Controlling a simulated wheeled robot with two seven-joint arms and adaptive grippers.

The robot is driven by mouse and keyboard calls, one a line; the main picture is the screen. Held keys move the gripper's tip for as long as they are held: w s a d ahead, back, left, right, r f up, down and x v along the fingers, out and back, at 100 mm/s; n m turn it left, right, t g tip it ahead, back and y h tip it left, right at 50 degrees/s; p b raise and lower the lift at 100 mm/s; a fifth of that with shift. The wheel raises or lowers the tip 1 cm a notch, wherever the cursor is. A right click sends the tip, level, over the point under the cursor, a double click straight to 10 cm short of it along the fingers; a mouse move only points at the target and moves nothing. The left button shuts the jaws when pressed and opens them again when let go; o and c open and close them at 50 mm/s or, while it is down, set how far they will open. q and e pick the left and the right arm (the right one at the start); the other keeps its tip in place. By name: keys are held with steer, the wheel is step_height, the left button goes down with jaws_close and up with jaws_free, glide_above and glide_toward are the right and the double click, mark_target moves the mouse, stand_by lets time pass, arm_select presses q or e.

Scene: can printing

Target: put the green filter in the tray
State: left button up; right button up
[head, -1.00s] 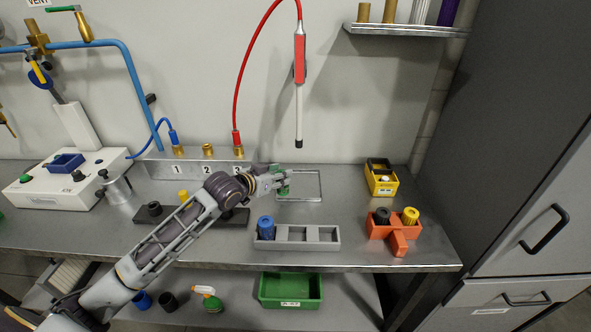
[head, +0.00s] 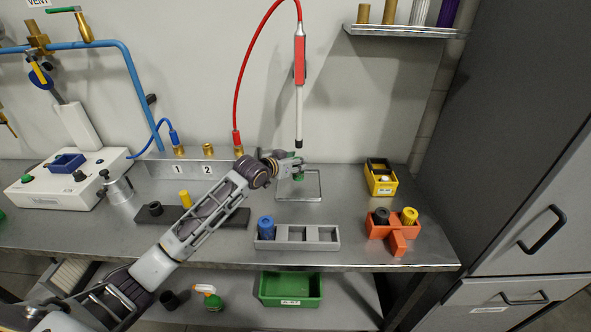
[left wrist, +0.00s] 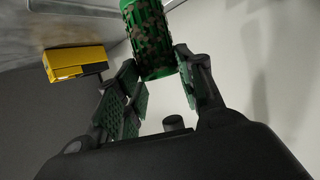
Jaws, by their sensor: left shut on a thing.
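My left gripper (head: 292,165) is shut on the green filter (head: 298,177), above the flat square metal plate (head: 313,196) at the back of the bench. In the left wrist view the green filter (left wrist: 151,45) is ribbed with dark blotches and sits between the fingertips; its far end is cut off by the frame. A grey tray (head: 296,246) with three compartments stands at the front of the bench. A blue filter (head: 266,228) stands in its left compartment; the middle and right ones look empty. My right gripper is not in view.
An orange holder (head: 398,243) with a black and a yellow filter stands right of the tray. A yellow box (head: 381,182) is behind it. A red-and-white wand (head: 299,85) hangs close above my gripper. A dark strip holder lies under my left forearm.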

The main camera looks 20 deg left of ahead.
arm_select(q)
steer(key=shift+w, duration=0.1)
stand_by(0.3)
steer(key=shift+f, duration=1.75)
steer(key=shift+f, duration=0.1)
steer(key=o, duration=1)
steer(key=v, duration=1.2)
steer(key=shift+d, duration=0.1)
